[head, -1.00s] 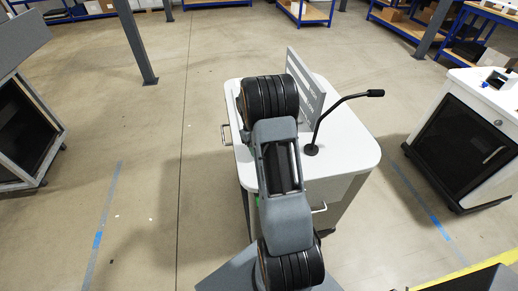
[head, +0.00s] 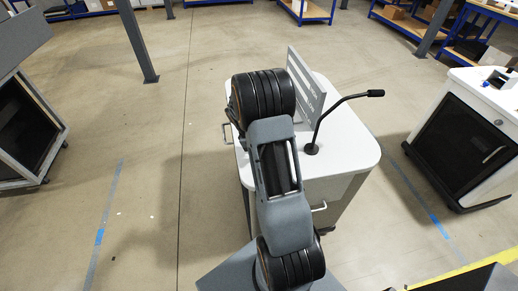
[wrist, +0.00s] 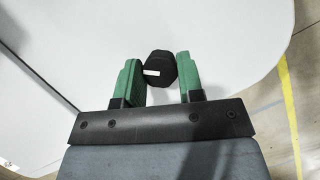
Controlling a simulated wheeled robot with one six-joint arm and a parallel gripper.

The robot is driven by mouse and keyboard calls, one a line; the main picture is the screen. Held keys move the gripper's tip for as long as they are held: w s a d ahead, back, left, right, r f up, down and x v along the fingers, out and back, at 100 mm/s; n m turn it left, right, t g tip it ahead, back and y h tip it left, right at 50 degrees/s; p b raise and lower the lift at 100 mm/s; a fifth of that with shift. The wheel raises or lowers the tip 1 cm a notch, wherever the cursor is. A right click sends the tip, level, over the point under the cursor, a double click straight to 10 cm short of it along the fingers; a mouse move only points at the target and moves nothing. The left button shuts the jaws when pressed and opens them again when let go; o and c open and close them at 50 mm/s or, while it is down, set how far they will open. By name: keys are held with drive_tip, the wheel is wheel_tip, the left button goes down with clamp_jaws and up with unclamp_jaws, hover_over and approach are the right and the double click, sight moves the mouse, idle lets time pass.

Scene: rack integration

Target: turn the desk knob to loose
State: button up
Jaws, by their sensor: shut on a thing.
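The desk knob (wrist: 160,62) is a black, many-sided knob with a short white mark, on the white desk top (wrist: 225,25) in the wrist view. The white mark lies nearly level in that view. My gripper (wrist: 157,72) has two green fingers, one on each side of the knob, and is shut on it. In the head view the desk (head: 350,150) stands in the middle. My own arm hides the knob and the gripper there.
A black gooseneck microphone (head: 326,117) and an upright grey sign panel (head: 306,88) stand on the desk. A white cabinet with a dark door (head: 467,145) stands at the right. Open floor lies to the left of the desk.

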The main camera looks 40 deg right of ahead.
drive_tip(key=shift+n, duration=0.3)
idle(0.4)
drive_tip(key=o, duration=0.9)
drive_tip(key=shift+r, duration=0.1)
drive_tip(key=v, duration=1.3)
drive_tip(key=shift+a+r, duration=0.25)
drive_tip(key=shift+r, duration=0.05)
